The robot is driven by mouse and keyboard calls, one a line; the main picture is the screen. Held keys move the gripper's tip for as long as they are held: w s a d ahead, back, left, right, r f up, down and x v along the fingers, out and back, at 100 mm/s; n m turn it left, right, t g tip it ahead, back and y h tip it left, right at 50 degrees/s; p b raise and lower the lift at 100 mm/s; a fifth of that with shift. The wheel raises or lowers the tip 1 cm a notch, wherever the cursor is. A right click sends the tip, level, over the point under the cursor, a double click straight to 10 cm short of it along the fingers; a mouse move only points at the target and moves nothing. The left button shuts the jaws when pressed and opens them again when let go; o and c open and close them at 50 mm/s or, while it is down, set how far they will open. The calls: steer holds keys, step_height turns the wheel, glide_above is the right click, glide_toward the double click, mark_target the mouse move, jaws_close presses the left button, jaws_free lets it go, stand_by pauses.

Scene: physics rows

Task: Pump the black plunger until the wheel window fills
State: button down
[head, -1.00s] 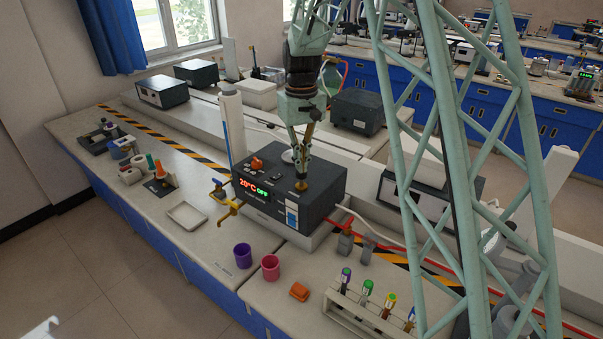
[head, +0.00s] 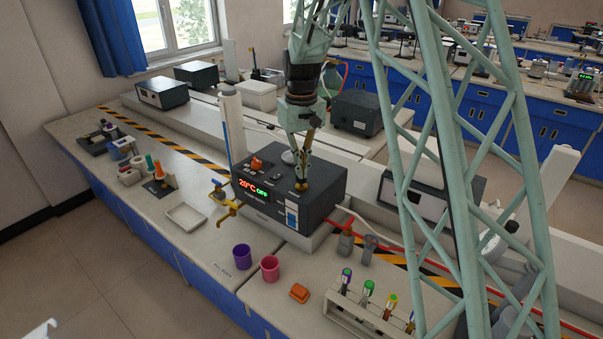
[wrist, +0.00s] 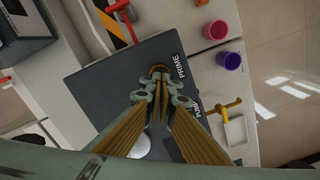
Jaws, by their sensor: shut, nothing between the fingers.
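The dark pump box (head: 262,210) stands on the bench, with a red and green lit display reading 20°C OFF on its front. My gripper (head: 301,184) is shut and points down at the box top's near right part; its fingertips also show in the wrist view (wrist: 159,78). A small round dark and brassy plunger top (wrist: 160,69) shows right at the fingertips, beside the PRIME label, mostly hidden by them. I cannot tell whether they touch. A pale and blue window strip (head: 292,214) is on the box front; its fill is too small to read.
An orange knob (head: 257,163) and a pale disc (head: 288,157) sit on the box top. A yellow tap (head: 229,214) projects at left. Purple (head: 242,257) and pink (head: 269,268) cups stand in front. A tube rack (head: 352,318) stands at front right.

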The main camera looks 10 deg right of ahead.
steer(key=shift+f, duration=0.2)
steer(key=shift+r, duration=0.1)
steer(key=shift+r+p, duration=1.05)
steer(key=shift+r, duration=0.9)
steer(key=shift+r, duration=0.15)
steer(key=shift+r+p, duration=1.35)
steer(key=shift+r, duration=1)
steer(key=shift+s+r, duration=0.1)
